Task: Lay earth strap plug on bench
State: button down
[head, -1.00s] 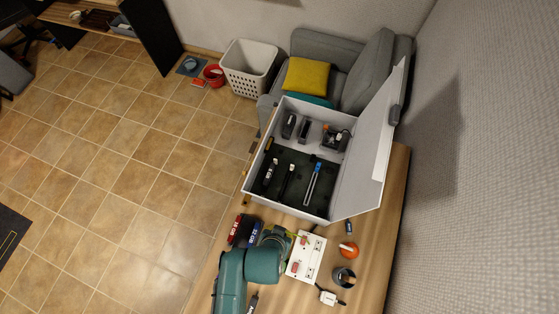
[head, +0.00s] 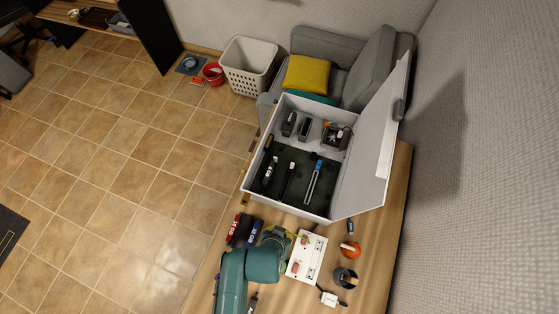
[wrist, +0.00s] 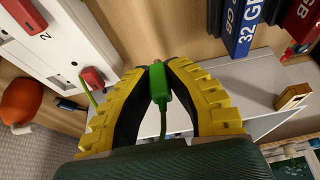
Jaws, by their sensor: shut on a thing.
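The earth strap plug (wrist: 157,82) is green with a green cable running back from it. In the wrist view my gripper (wrist: 155,70) has its yellow-ribbed fingers closed on both sides of the plug near their tips. The bench (head: 378,240) is a wooden surface; in the head view my gripper (head: 281,238) is over it, beside a white panel (head: 306,257). Another piece of green cable (wrist: 88,92) shows left of the fingers in the wrist view. The plug's height above the bench cannot be told.
A grey case (head: 334,209) with its lid raised stands behind my gripper. Red and blue labelled blocks (head: 244,231) lie left of my gripper. An orange object (head: 350,250), a dark cup (head: 345,277) and a white adapter (head: 328,297) lie to the right.

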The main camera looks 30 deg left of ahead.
jog(key=shift+f+b, duration=1.5)
jog(key=shift+f, duration=1.1)
jog(key=c, duration=1)
grip_release()
jog(key=shift+c, duration=0.2)
jog(key=v, duration=1.2)
